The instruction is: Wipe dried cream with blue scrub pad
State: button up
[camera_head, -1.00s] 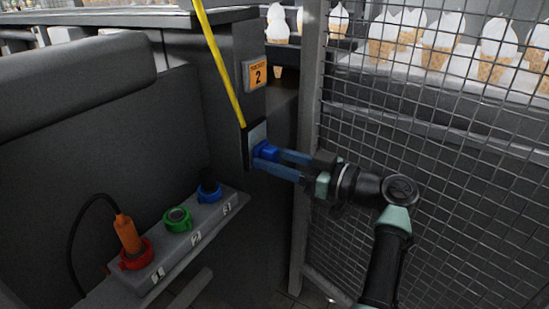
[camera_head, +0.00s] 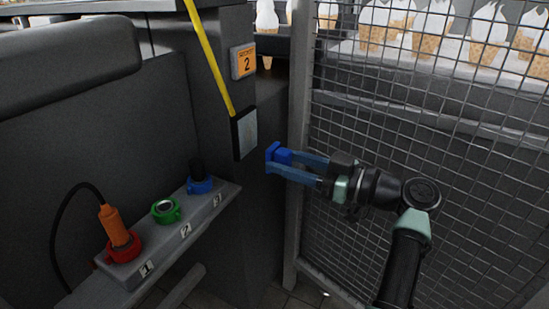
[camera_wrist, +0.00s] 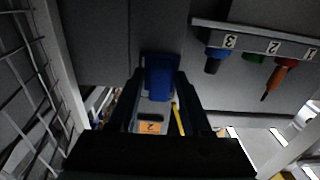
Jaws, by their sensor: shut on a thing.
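My gripper (camera_head: 282,163) is shut on the blue scrub pad (camera_head: 276,153), which sits between the fingertips. The pad also shows in the wrist view (camera_wrist: 158,80). In the head view the gripper and pad are to the right of a small pale panel with a dark frame (camera_head: 245,134) on the grey post, with a gap in the picture between them. The panel's face looks light grey. I cannot make out any dried cream on it at this size.
A yellow bar (camera_head: 209,58) slants down to the panel. An orange "2" sign (camera_head: 243,62) is above it. A numbered ledge (camera_head: 200,222) holds red, green and blue sockets at the lower left. A wire mesh fence (camera_head: 420,150) stands behind my arm, with ice cream cones (camera_head: 490,35) beyond.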

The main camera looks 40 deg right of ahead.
jog(key=shift+v, duration=0.8)
jog(key=shift+v, duration=1.5)
jog(key=shift+w, duration=0.1)
jog(key=shift+b+x, duration=1.3)
jog(key=shift+x, duration=2.3)
jog(key=shift+b+x, duration=0.35)
jog(key=shift+x, duration=0.65)
